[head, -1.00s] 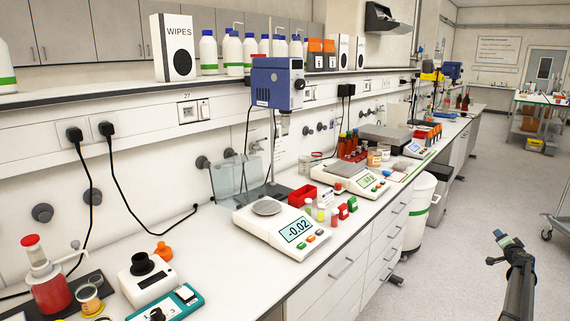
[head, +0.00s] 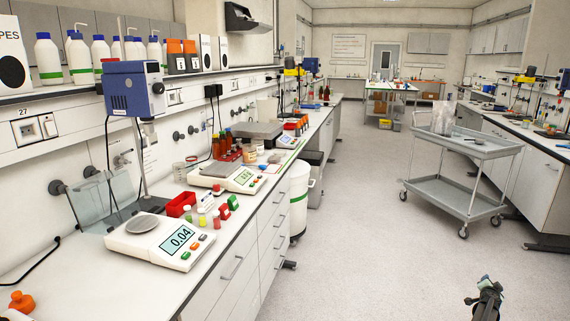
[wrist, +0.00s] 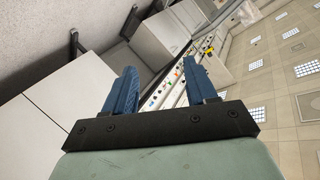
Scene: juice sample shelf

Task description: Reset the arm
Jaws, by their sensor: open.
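My gripper (wrist: 163,90) shows in the wrist view with its two blue fingers spread apart and nothing between them. In the head view my gripper (head: 484,283) is low at the lower right, over the grey floor and clear of the bench. The wrist view is tilted and looks past the fingers toward a bench and the ceiling. Nothing touches the fingers.
A long white bench (head: 75,284) runs along the left with a balance (head: 162,238), a blue stirrer (head: 133,88) and small vials. A grey trolley (head: 462,160) stands on the floor at right. The aisle floor (head: 365,230) between is clear.

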